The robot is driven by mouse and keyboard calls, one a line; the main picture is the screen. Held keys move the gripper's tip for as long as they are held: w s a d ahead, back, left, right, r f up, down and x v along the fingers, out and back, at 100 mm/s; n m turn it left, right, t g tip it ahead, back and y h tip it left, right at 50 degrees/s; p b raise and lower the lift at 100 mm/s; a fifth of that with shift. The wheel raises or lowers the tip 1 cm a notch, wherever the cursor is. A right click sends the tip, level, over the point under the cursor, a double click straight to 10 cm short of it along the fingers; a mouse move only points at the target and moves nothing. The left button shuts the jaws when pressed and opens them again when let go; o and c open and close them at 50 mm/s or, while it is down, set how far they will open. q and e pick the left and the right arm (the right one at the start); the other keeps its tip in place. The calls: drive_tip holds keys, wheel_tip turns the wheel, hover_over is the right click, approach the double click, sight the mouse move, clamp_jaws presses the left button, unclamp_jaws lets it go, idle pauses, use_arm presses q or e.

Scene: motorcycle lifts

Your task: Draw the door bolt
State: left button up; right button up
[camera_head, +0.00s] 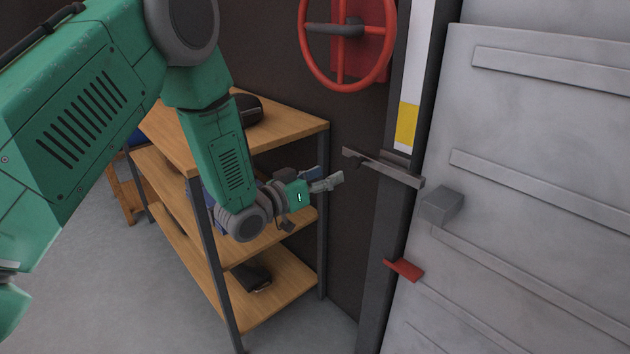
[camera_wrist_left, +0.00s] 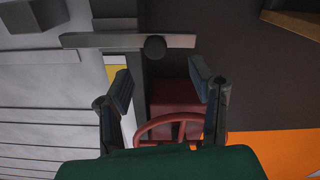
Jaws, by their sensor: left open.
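The door bolt (camera_head: 385,168) is a flat grey metal bar across the dark door post, just left of the pale door (camera_head: 540,130). A grey block (camera_head: 440,205) sits on the door by its right end. In the left wrist view the bar (camera_wrist_left: 100,40) lies across the top, with a round dark knob (camera_wrist_left: 154,47) on it. My left gripper (camera_head: 328,182) is open and empty, left of the bolt and apart from it. Its two fingers (camera_wrist_left: 162,85) stand spread in the wrist view, with the knob beyond them. My right gripper is not in view.
A red handwheel (camera_head: 340,87) is on the wall above my left gripper. A wooden shelf unit (camera_head: 290,130) stands behind and below my left arm. A small red handle (camera_head: 403,268) sticks out at the door edge below the bolt.

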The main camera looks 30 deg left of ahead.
use_arm(q)
drive_tip(key=v, duration=0.3)
drive_tip(key=shift+s+a+f, duration=0.1)
drive_tip(key=shift+s+a, duration=0.1)
drive_tip(key=shift+a, duration=0.1)
drive_tip(key=shift+d, duration=0.1)
drive_tip(key=s+d+f+n+g+y, duration=0.15)
drive_tip(key=s+f+g, duration=0.35)
drive_tip(key=f, duration=0.5)
drive_tip(key=s+f+m+g+y, duration=0.1)
drive_tip(key=s+f+g+y, duration=0.1)
drive_tip(key=s+f, duration=0.65)
drive_tip(key=s+f+g+y, duration=0.1)
drive_tip(key=s+f+g, duration=0.3)
drive_tip(key=s, duration=0.8)
drive_tip(key=s+f+g+y, duration=0.1)
drive_tip(key=s+f+g, duration=0.4)
drive_tip(key=s, duration=0.7)
drive_tip(key=shift+s+d+f+y, duration=0.15)
drive_tip(key=shift+s+f+y, duration=0.15)
drive_tip(key=shift+f, duration=0.3)
